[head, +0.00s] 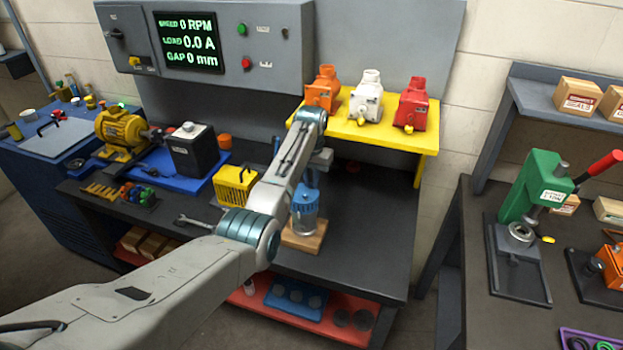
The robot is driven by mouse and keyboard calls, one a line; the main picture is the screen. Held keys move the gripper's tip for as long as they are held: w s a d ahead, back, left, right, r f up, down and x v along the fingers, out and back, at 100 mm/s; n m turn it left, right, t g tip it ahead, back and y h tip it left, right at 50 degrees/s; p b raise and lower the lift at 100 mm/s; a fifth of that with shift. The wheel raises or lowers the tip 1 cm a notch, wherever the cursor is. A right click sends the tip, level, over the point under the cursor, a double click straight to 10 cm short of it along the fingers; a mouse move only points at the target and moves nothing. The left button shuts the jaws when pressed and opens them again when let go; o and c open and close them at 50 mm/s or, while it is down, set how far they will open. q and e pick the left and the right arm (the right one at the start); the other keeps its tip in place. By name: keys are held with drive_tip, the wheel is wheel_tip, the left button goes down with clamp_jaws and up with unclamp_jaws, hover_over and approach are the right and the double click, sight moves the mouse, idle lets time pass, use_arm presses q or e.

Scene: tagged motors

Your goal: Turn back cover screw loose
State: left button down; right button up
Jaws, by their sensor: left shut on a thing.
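A small upright motor (304,222) stands on a wooden block (304,241) at the middle of the dark workbench. It has a grey, rounded body and a blue ribbed top. My left arm reaches in from the lower left and bends down over it. My left gripper (310,174) points down just above the motor, shut on a blue part at its top. My forearm partly covers the fingertips, so the exact grip is unclear. The back cover screw is too small or hidden to make out. My right gripper is not in view.
A yellow shelf (396,137) behind holds orange, white and red housings. A yellow crate (235,186), wrench (197,222) and black box (194,152) lie left of the motor. The display (188,42) reads 0 RPM, 0.0 A, 0 mm. The bench right of the motor (370,230) is clear.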

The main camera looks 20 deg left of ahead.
use_arm(q)
drive_tip(key=n, duration=0.3)
drive_tip(key=shift+n, duration=0.4)
drive_tip(key=n, duration=0.3)
drive_tip(key=shift+f+n, duration=0.1)
drive_tip(key=shift+n, duration=0.2)
drive_tip(key=n, duration=0.6)
drive_tip(key=shift+s, duration=0.1)
drive_tip(key=n, duration=0.4)
drive_tip(key=shift+f, duration=0.1)
drive_tip(key=n, duration=0.3)
drive_tip(key=shift+s+n, duration=0.1)
drive_tip(key=shift+n, duration=0.2)
drive_tip(key=n, duration=0.3)
drive_tip(key=shift+n, duration=0.4)
drive_tip(key=shift+f+n, duration=0.1)
drive_tip(key=shift+n, duration=0.7)
